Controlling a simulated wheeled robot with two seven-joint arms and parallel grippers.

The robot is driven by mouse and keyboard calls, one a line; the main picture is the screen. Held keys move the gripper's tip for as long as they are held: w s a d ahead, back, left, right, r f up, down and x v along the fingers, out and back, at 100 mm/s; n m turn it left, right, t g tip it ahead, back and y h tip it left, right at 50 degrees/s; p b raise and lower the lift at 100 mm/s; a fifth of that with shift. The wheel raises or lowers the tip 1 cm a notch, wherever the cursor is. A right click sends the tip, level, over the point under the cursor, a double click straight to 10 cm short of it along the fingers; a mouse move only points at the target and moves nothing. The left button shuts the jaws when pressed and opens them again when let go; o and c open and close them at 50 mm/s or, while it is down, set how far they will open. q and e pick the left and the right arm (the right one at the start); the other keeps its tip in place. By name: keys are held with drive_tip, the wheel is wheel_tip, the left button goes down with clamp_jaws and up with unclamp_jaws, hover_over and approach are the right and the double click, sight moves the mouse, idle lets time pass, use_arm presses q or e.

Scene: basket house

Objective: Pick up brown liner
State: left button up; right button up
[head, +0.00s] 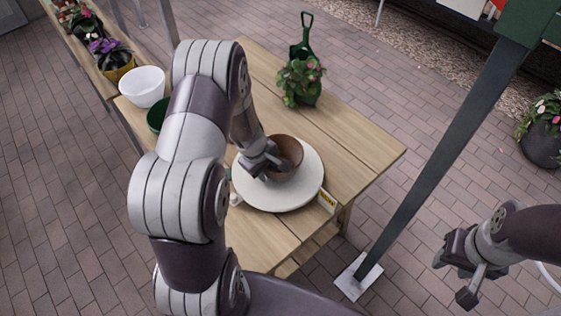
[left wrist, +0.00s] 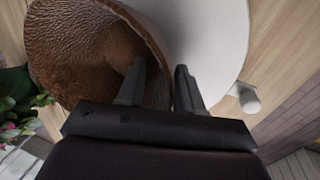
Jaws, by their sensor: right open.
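The brown liner (head: 287,155) is a hollow, bowl-like brown thing with a textured surface. It rests tilted on a round white plate-like top (head: 268,200) on the wooden table. My left gripper (head: 262,168) is at the liner's near-left rim. In the left wrist view, the fingers of my left gripper (left wrist: 160,85) straddle the wall of the liner (left wrist: 85,55), one on each side, with a gap still showing between them. My right gripper (head: 453,278) is open and empty, off to the right, away from the table.
A potted pink-flowered plant (head: 301,80) and a green hand shovel (head: 303,40) stand behind. A white bowl (head: 142,87) and a dark green pot (head: 156,115) are left. A grey post (head: 440,150) rises at the right. The table's right part (head: 350,140) is clear.

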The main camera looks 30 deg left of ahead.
use_arm(q)
drive_tip(key=shift+s+a+r, duration=0.1)
clamp_jaws()
